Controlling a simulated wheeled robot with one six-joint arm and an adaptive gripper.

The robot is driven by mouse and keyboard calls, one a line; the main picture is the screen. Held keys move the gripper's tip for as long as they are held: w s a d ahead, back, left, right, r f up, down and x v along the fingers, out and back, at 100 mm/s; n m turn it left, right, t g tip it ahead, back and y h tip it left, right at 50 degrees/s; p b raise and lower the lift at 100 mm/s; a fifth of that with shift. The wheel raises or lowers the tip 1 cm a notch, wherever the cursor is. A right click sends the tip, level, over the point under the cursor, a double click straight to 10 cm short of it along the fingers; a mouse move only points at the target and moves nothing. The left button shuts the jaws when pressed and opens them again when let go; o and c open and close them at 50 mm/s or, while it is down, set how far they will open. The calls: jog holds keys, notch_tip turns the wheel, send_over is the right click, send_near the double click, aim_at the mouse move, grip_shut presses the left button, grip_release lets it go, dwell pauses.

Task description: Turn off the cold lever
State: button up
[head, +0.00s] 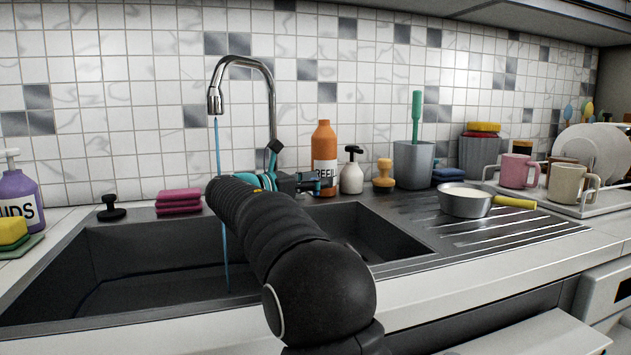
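The chrome tap (272,95) stands behind the sink with its spout curving to the left. A thin blue stream of water (218,150) runs from the spout into the left basin. My gripper (277,160), dark with teal parts, is at the base of the tap, partly hidden behind my black arm. A dark tip rises against the lower part of the tap's neck; I cannot tell if it touches. I cannot make out the cold lever or whether the fingers are open or shut.
The sink (130,252) has two basins. Pink sponges (179,201) and a black stopper (111,209) lie left of the tap. An orange bottle (324,155), white dispenser (352,172) and wooden brush (383,175) stand close right. A pan (465,200) sits on the drainboard.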

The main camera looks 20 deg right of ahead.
jog(key=v, duration=1.2)
